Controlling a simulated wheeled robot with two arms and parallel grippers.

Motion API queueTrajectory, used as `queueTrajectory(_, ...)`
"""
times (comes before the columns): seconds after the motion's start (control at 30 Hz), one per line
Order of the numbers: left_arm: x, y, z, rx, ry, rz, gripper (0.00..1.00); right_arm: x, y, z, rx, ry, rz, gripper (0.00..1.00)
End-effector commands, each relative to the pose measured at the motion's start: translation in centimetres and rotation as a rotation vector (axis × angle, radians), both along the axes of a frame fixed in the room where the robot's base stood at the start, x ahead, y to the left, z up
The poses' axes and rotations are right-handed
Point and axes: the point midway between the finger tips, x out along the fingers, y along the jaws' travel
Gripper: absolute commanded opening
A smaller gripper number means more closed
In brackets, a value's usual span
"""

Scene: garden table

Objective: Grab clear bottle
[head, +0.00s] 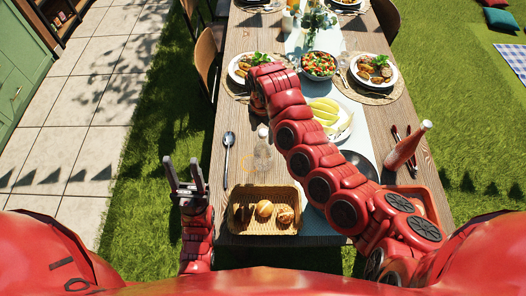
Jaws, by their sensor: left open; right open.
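A clear bottle (262,152) stands on the table between the bread basket and my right arm's end. It is see-through and its outline is faint against the wood. My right arm reaches across the table, and its gripper (259,105) is bent down just beyond the bottle's top in the picture. It is open, though its fingers are mostly hidden, and I cannot tell how far it is from the bottle. My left gripper (187,176) is open and empty, pointing up over the grass left of the table.
A bread basket (241,225) sits at the near edge, with a spoon (228,150) to the left. A melon plate (343,128), a salad bowl (319,65) and a red sauce bottle (407,146) stand right. Chairs (206,58) line the left side.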

Motion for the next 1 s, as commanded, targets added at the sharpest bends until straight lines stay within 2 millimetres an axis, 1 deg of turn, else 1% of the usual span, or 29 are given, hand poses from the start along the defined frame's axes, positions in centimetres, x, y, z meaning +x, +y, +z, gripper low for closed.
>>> queueTrajectory(0.03,0.0,0.0,1.5,0.000,0.000,0.000,0.50,-0.5,0.0,-0.2,0.000,0.008,-0.001,0.80)
queueTrajectory(0.07,0.0,0.0,1.9,0.000,0.000,0.000,0.50,-0.7,-0.1,-0.7,0.000,0.011,0.000,0.80)
queueTrajectory(0.1,0.0,0.0,2.0,0.000,0.000,0.000,0.50,-0.6,-0.1,-1.5,-0.002,0.009,0.003,0.80)
queueTrajectory(0.2,0.0,0.0,2.2,0.000,0.000,0.000,0.50,-0.4,-0.2,-2.9,-0.002,0.006,0.000,0.80)
queueTrajectory(0.3,0.0,0.0,2.1,0.000,0.000,0.000,0.50,-0.4,-0.2,-3.4,0.000,0.003,-0.002,0.80)
queueTrajectory(0.43,0.0,0.0,2.1,0.000,0.000,0.000,0.50,-0.4,-0.2,-3.4,0.000,0.003,-0.002,0.80)
queueTrajectory(0.57,0.0,0.0,2.1,0.000,0.000,0.000,0.50,-0.4,-0.2,-3.4,0.000,0.003,-0.002,0.57)
queueTrajectory(0.6,0.0,0.0,2.1,0.000,0.000,0.000,0.50,-0.4,-0.2,-3.4,0.000,0.003,-0.002,0.49)
queueTrajectory(0.67,0.0,0.0,2.1,0.000,0.000,0.000,0.50,-0.4,-0.2,-3.4,0.000,0.003,-0.002,0.39)
queueTrajectory(0.7,0.0,0.0,2.1,0.000,0.000,0.000,0.50,-0.4,-0.2,-3.4,0.001,0.004,-0.002,0.32)
queueTrajectory(0.77,0.0,0.0,2.1,0.000,0.000,0.000,0.50,-0.4,-0.2,-3.4,0.001,0.004,-0.002,0.21)
queueTrajectory(0.8,0.0,0.0,2.1,0.000,0.000,0.000,0.50,-0.4,-0.2,-3.4,0.001,0.004,-0.002,0.14)
queueTrajectory(0.87,0.0,0.0,2.1,0.000,0.000,0.000,0.50,-0.4,-0.2,-3.4,0.001,0.004,-0.002,0.03)
queueTrajectory(0.9,0.0,0.0,2.1,0.000,0.000,0.000,0.50,-0.4,-0.2,-3.4,0.001,0.004,-0.002,0.00)
queueTrajectory(1.0,0.0,0.0,2.1,0.000,0.000,0.000,0.50,-0.4,-0.2,-3.4,0.001,0.004,-0.002,0.00)
